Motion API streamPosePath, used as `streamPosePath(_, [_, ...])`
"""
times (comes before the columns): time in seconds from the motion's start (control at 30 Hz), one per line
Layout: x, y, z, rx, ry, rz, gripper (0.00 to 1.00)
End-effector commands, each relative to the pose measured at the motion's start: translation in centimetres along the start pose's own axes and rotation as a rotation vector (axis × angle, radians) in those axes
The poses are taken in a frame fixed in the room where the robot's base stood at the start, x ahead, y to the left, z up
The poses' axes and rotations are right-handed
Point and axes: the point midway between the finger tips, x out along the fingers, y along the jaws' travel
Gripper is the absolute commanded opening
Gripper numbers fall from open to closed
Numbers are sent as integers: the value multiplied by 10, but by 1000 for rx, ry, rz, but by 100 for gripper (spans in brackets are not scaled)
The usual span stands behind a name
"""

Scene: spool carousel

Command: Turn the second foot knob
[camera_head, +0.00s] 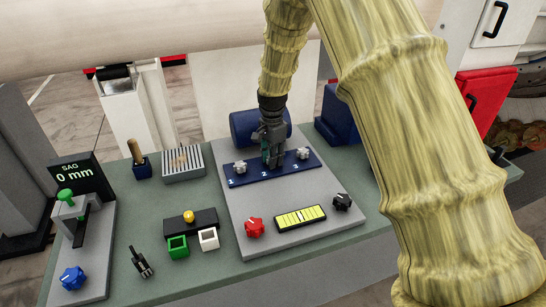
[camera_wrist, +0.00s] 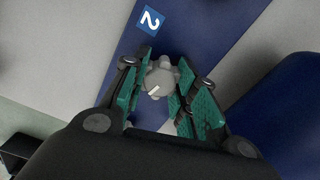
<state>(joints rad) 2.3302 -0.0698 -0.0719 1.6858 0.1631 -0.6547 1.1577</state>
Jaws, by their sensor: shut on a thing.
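A row of grey foot knobs stands on a dark blue strip (camera_head: 225,182) on a grey panel. The first knob (camera_head: 239,167) is at the left and the third knob (camera_head: 303,153) at the right. My gripper (camera_head: 272,160) points down over the middle knob and hides it in the head view. In the wrist view the second knob (camera_wrist: 160,80) is a lobed grey knob with a white mark, beside the label "2" (camera_wrist: 150,20). My gripper (camera_wrist: 160,90) has its green finger pads on either side of this knob and is shut on it.
The panel also bears a red knob (camera_head: 254,227), a yellow-green display (camera_head: 300,217) and a black knob (camera_head: 342,201). A dark blue cylinder (camera_head: 243,127) lies behind the strip. Left are a ribbed grey block (camera_head: 183,164) and a "SAG 0 mm" screen (camera_head: 76,173).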

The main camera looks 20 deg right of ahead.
Motion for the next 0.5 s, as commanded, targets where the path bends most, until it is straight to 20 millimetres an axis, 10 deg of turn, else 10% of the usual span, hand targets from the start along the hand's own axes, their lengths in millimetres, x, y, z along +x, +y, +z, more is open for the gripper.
streamPosePath(0.5, [-6, -2, 1, -424, -1, -8, 4])
